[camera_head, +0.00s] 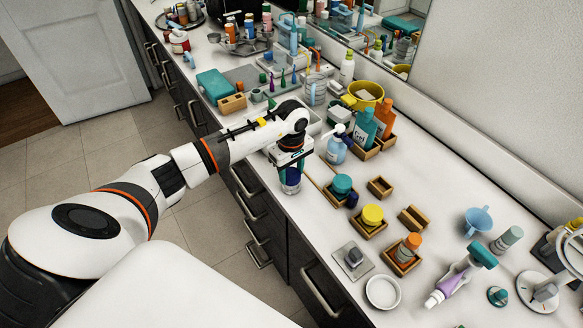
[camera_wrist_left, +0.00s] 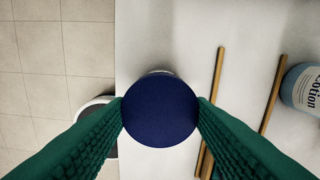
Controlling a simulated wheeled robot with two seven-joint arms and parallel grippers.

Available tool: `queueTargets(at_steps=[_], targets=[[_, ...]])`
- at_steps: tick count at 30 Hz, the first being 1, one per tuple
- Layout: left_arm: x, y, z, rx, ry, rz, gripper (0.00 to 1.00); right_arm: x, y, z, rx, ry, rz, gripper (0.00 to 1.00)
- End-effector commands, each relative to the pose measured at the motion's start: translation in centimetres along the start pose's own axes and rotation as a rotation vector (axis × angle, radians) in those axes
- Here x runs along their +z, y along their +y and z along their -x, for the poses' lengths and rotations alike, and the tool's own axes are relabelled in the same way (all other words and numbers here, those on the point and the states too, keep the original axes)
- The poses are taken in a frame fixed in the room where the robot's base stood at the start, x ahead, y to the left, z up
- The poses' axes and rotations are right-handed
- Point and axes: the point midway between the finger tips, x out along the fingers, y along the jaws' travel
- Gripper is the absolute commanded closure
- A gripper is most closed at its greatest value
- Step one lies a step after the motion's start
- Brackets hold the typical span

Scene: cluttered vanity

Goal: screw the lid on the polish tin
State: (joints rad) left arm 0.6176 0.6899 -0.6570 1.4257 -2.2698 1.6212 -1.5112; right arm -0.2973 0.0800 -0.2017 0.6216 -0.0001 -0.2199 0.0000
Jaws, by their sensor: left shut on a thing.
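My left gripper (camera_head: 290,168) reaches in from the left over the front edge of the counter, pointing down. It is shut on a dark blue round lid (camera_wrist_left: 160,112), with one green finger on each side. In the head view the dark blue piece (camera_head: 290,177) shows under the gripper, with a paler body just below it. A thin pale rim (camera_wrist_left: 158,73) peeks out behind the lid in the left wrist view; this may be the polish tin, mostly hidden. I cannot tell whether lid and tin touch. My right gripper is not in view.
A wooden tray with a teal-lidded jar (camera_head: 342,184) stands just right of the gripper. A blue pump bottle (camera_head: 337,148) is behind it. A yellow-lidded jar (camera_head: 373,214), an orange-capped bottle (camera_head: 409,246) and a white dish (camera_head: 383,292) stand further right. The counter edge is close.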

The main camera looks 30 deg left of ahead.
Motion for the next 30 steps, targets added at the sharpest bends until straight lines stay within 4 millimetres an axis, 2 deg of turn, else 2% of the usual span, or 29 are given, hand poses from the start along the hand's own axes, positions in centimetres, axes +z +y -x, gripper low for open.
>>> queueTargets(at_steps=[30], targets=[[-0.05,-0.07,-0.03,-0.001,0.0,0.0,0.73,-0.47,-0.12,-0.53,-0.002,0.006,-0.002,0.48]])
